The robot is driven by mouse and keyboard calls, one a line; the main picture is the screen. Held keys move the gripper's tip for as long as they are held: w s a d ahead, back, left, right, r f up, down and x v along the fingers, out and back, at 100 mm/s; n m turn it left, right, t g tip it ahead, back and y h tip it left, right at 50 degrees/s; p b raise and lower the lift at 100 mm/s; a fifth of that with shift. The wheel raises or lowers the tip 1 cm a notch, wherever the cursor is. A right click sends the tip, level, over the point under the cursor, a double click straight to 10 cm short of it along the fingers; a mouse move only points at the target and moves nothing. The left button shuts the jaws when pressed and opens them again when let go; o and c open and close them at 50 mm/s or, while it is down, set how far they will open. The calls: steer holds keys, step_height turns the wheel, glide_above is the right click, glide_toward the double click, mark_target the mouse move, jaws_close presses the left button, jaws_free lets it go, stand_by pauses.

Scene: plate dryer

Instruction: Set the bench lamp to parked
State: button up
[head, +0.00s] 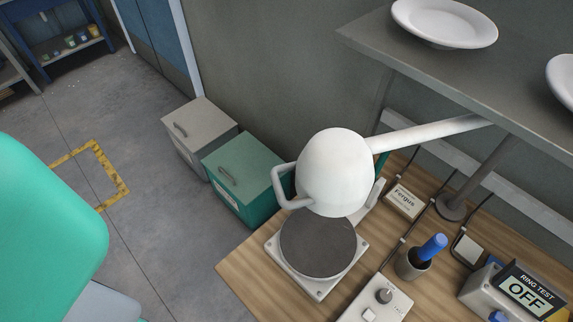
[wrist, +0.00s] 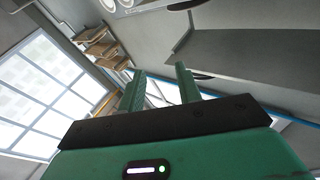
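The bench lamp (head: 335,165) has a white rounded shade with a white loop handle (head: 283,188) on its left side. Its white arm (head: 430,133) runs from the shade to the upper right, under the shelf. The shade hangs above the rear of a dark round plate (head: 318,248) on a white square base and hides part of it. In the wrist view my gripper (wrist: 160,85) points up toward windows and ceiling, its two green fingers apart with nothing between them. The lamp does not show in that view, and the fingers do not show in the head view.
A grey shelf (head: 420,58) with white dishes overhangs the wooden bench (head: 245,262). A blue-handled tool in a cup (head: 412,264), a knob box (head: 378,300) and a ring test box (head: 525,292) stand right. Grey (head: 200,130) and green (head: 243,175) cabinets stand behind. Floor at left is open.

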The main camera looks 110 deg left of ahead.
steer(key=s+a+f+n+g+y+p, duration=0.1)
steer(key=s+a+f+g+y+p, duration=0.25)
steer(key=s+a+f+g, duration=0.4)
steer(key=s+a+f+g+y+p, duration=0.3)
steer(key=s+a+f+g+p, duration=0.15)
steer(key=s, duration=0.55)
steer(key=s+g+p, duration=0.1)
steer(key=s, duration=0.3)
steer(key=s+f+g+y+p, duration=0.1)
steer(key=s+g, duration=0.1)
steer(key=s, duration=0.2)
steer(key=s+m+g+y+p, duration=0.1)
steer(key=s, duration=0.4)
steer(key=shift+d+f+g, duration=0.25)
steer(key=shift+f+g, duration=0.05)
steer(key=shift+f, duration=0.05)
steer(key=m+g+y+p, duration=0.2)
steer(key=m, duration=0.1)
glide_toward(279, 186)
steer(key=a, duration=0.2)
steer(key=a+p, duration=0.1)
steer(key=a, duration=0.6)
steer(key=shift+s+a+p, duration=0.1)
steer(key=shift+a+p, duration=0.1)
steer(key=shift+p, duration=0.1)
steer(key=shift+a+h, duration=0.25)
steer(key=shift+a, duration=0.15)
jaws_close()
